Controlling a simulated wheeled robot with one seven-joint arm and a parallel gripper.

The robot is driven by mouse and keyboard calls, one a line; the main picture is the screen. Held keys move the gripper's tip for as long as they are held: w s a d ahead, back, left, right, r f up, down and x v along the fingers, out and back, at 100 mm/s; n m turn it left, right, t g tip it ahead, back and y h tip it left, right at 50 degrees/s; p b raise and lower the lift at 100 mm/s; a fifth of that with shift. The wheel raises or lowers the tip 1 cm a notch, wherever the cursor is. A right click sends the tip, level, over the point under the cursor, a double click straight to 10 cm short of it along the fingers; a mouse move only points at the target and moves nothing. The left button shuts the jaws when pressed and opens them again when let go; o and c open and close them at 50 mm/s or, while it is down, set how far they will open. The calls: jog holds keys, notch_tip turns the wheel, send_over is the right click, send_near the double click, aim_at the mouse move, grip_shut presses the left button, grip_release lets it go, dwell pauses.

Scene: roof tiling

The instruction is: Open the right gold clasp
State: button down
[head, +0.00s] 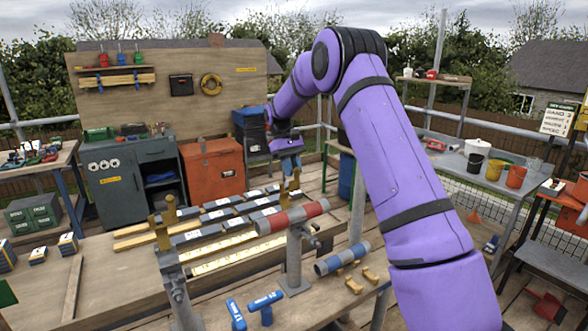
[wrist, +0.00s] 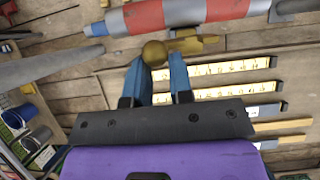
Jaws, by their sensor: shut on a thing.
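The right gold clasp (head: 294,184) stands at the far right end of the tile rows in the head view, just under my gripper (head: 290,165). In the wrist view, its round gold knob (wrist: 155,53) lies between the blue fingertips of my gripper (wrist: 160,66), which is shut on it. A gold arm of the clasp (wrist: 193,43) reaches to the right of the knob. Part of the clasp is hidden by the fingers. The left gold clasp (head: 164,236) stands upright at the near left end of the rows.
A red and grey striped tube (head: 292,216) lies on a stand close to the right clasp and crosses the top of the wrist view (wrist: 180,15). A second striped tube (head: 342,257), blue-handled tools (head: 265,302) and small gold pieces (head: 354,284) lie on the bench nearer me.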

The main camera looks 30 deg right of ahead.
jog(key=shift+w+f, duration=0.1)
dwell(0.4)
jog(key=c, duration=1)
grip_release()
jog(key=v, duration=1)
jog(key=shift+w+r, duration=0.2)
jog(key=shift+r, duration=0.15)
